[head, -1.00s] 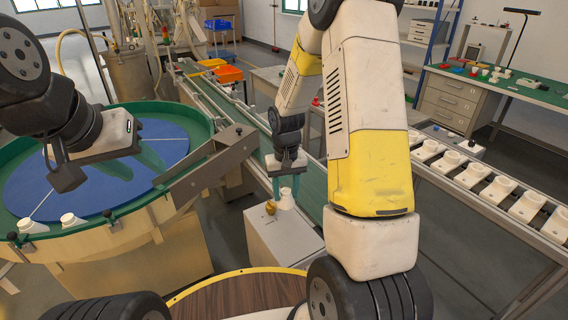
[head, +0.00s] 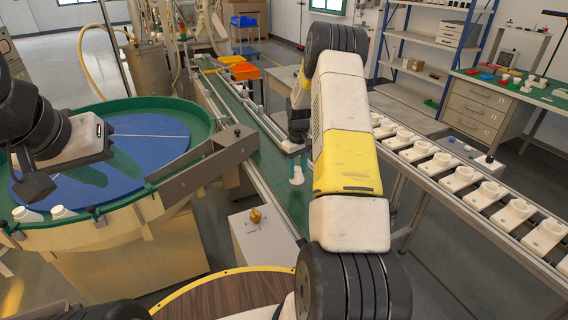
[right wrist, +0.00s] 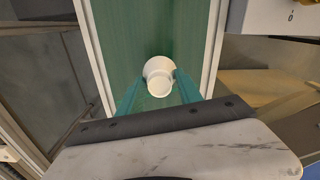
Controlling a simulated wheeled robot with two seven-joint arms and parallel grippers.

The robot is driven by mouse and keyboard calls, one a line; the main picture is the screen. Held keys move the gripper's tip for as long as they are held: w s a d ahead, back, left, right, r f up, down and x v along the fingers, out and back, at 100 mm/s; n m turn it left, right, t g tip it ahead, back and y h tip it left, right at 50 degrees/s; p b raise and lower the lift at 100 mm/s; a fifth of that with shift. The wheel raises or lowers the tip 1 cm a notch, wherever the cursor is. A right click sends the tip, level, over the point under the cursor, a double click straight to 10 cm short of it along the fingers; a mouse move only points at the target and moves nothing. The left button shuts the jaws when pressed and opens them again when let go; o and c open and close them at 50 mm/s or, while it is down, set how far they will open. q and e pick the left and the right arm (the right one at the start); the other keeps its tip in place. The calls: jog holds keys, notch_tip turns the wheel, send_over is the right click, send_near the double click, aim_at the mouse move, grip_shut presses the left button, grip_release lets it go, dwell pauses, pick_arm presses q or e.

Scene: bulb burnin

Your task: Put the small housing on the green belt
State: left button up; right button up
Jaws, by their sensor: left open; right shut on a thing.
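The small housing (head: 297,175) is a white, stepped round piece, upright between the teal fingers of my right gripper (head: 297,162). It also shows in the right wrist view (right wrist: 158,72), with a finger of the right gripper (right wrist: 158,88) on each side. The gripper is shut on it. The housing is over the green belt (head: 266,170), between the pale side rails, with bare belt (right wrist: 140,25) around it in the wrist view. I cannot tell whether its base touches the belt. My left gripper (head: 108,168) is open and empty over the blue-floored bowl.
The round green-rimmed bowl (head: 165,125) stands at left, with two white pieces (head: 60,212) at its near edge. A grey box (head: 262,243) with a brass knob (head: 256,215) stands beside the belt. A rail of several white housings (head: 488,190) runs along the right.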

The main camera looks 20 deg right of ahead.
aim_at(298, 174)
jog(key=shift+w+d+f, duration=0.1)
jog(key=shift+w+d, duration=0.55)
jog(key=shift+w, duration=0.1)
jog(key=shift+s+a+f, duration=0.1)
jog(key=shift+f, duration=1.6)
jog(key=shift+f, duration=0.15)
jog(key=o, duration=1.3)
